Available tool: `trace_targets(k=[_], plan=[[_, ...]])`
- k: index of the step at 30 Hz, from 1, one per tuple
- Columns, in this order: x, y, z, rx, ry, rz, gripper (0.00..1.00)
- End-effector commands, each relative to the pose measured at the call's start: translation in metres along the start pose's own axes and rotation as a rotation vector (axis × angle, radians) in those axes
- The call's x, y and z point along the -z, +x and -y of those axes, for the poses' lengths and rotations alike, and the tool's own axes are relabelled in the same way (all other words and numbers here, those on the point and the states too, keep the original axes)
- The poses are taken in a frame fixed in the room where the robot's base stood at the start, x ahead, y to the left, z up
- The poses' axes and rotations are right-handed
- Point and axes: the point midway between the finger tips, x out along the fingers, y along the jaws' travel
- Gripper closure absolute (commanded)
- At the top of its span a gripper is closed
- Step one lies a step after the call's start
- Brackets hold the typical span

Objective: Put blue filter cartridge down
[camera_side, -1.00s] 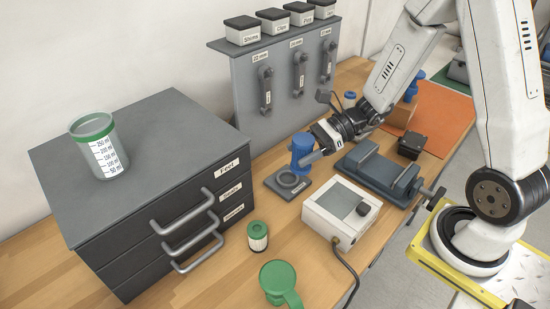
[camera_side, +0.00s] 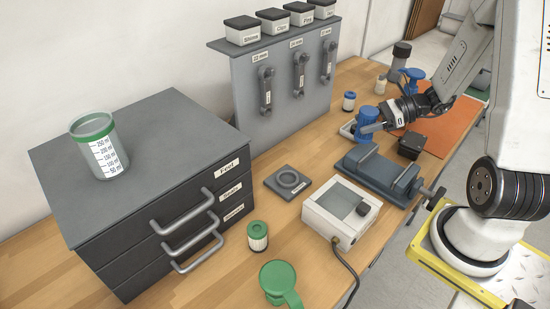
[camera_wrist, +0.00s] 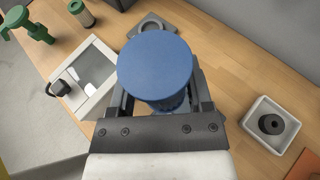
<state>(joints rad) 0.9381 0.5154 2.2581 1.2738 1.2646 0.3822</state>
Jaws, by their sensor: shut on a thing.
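My gripper (camera_side: 377,124) is shut on a blue cylindrical part (camera_side: 366,118) and holds it upright between the vise and the back of the table. In the wrist view the blue part (camera_wrist: 156,65) shows a wide, flat round top with a narrower blue section below. Its underside is hidden there, and I cannot tell whether it touches anything.
A white tray (camera_side: 347,131) sits close by; the wrist view shows this tray (camera_wrist: 249,122) with a dark ringed piece inside. The grey ring holder (camera_side: 279,193) stands empty. A vise (camera_side: 372,165), black block (camera_side: 411,146) and white box (camera_side: 318,222) stand nearby. Another blue-topped part (camera_side: 411,75) stands behind.

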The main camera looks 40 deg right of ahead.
Motion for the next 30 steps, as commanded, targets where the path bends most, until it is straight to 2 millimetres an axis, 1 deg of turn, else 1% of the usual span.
trace_targets(k=[2,6,10,14,20,30], plan=[[0.002,-0.005,0.001,0.009,0.005,0.000,0.95],[0.003,-0.007,0.002,0.012,0.006,-0.001,0.95],[0.003,-0.006,0.003,0.012,0.006,-0.001,0.95],[0.005,-0.002,0.010,0.011,0.006,-0.001,0.95],[0.012,0.012,0.032,0.010,0.005,-0.002,0.95],[0.025,0.040,0.078,0.010,0.004,-0.001,0.95]])
